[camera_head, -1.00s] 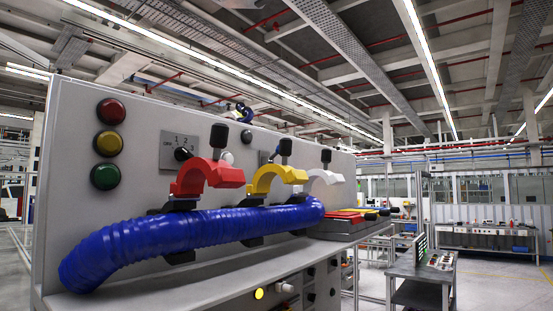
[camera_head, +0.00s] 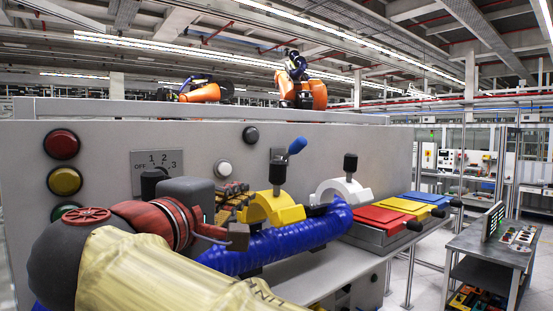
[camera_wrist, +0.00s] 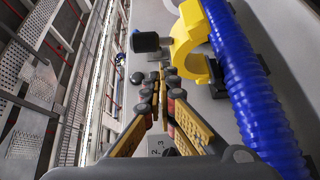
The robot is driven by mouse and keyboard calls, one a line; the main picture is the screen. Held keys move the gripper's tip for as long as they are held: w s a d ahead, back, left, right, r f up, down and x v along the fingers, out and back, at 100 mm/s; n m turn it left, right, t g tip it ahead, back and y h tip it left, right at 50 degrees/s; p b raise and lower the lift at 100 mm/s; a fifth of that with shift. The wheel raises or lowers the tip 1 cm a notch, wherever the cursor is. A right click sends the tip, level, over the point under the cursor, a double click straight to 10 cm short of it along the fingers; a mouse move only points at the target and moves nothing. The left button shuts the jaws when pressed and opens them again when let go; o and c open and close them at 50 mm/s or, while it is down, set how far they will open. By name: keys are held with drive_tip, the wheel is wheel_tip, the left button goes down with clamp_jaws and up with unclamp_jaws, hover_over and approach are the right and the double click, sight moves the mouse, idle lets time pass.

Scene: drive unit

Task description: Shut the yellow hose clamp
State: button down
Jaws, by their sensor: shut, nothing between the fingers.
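The yellow hose clamp (camera_head: 286,211) stands raised over the blue hose (camera_head: 290,242), its arc off the hose and its black knob (camera_head: 278,170) pointing up. In the wrist view the yellow clamp (camera_wrist: 189,48) and its knob (camera_wrist: 145,42) lie ahead of my fingertips, beside the blue hose (camera_wrist: 250,85). My gripper (camera_wrist: 165,75) is shut and empty. In the head view my gripper (camera_head: 238,194) is just left of the yellow clamp; whether it touches the clamp is unclear. My arm hides part of the hose.
A white clamp (camera_head: 342,190) with a black knob stands raised to the right. Red (camera_head: 378,218), yellow and blue handled items lie on the ledge's right end. The panel has a red button (camera_head: 61,145), a yellow button (camera_head: 65,181) and a rotary switch (camera_head: 156,180).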

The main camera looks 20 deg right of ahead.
drive_tip(key=w+d+r+p, duration=0.3)
drive_tip(key=w+d, duration=0.2)
drive_tip(key=w, duration=0.3)
idle(0.4)
drive_tip(key=shift+s+d+b, duration=0.1)
drive_tip(key=shift+d+b, duration=0.05)
drive_tip(key=shift+b, duration=0.2)
drive_tip(key=shift+s+f+t+h+b, duration=0.25)
drive_tip(key=shift+t+h+b, duration=0.05)
drive_tip(key=shift+b, duration=0.65)
drive_tip(key=shift+s+d+f+m+b, duration=0.15)
drive_tip(key=shift+m+b, duration=0.15)
drive_tip(key=shift+b, duration=0.25)
